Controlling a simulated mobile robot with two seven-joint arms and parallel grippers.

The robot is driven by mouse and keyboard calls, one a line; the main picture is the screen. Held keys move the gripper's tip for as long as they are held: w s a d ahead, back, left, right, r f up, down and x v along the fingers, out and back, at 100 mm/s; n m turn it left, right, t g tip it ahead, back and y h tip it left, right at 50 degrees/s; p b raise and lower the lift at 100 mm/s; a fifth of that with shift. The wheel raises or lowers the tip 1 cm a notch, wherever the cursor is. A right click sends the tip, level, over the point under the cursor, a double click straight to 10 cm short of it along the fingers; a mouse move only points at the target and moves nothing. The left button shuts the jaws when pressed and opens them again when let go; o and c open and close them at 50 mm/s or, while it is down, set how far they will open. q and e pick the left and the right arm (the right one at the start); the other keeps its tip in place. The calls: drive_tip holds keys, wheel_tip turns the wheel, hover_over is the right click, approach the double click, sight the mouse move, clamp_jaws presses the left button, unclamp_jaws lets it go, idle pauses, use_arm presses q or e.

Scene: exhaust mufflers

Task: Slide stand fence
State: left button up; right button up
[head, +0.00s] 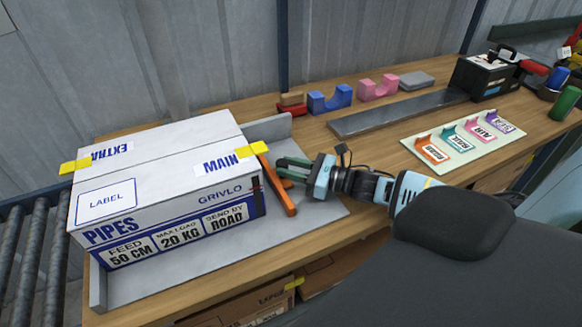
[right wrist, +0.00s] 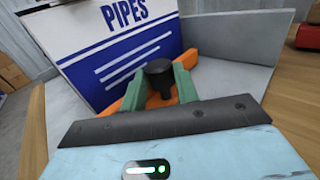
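The grey stand (head: 330,209) lies on the wooden table and carries a large white carton. The orange fence (head: 285,200) stands on it along the carton's right end; in the right wrist view the fence (right wrist: 133,97) shows close to the carton, with a black knob (right wrist: 158,80). My right gripper (head: 281,169) reaches in from the right at the fence. In the right wrist view its green fingers (right wrist: 159,86) sit on both sides of the knob and appear closed on it. Whether the fence touches the carton is hard to tell. My left gripper is not in view.
The white PIPES carton (head: 160,185) has yellow tape tabs. Red, blue and pink blocks (head: 330,98) stand behind, with a dark grey strip (head: 400,113), a colored label board (head: 462,141) and a black toolbox (head: 487,75) to the right. Rollers (head: 35,265) lie at left.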

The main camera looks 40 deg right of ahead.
sight(277, 178)
clamp_jaws()
drive_tip(key=shift+w+a, duration=0.25)
drive_tip(key=shift+a, duration=0.75)
drive_tip(key=shift+w+a, duration=0.2)
drive_tip(key=shift+a, duration=0.8)
drive_tip(key=o, duration=0.7)
unclamp_jaws()
drive_tip(key=shift+c, duration=0.2)
drive_tip(key=shift+d, duration=0.1)
drive_tip(key=shift+v, duration=3.85)
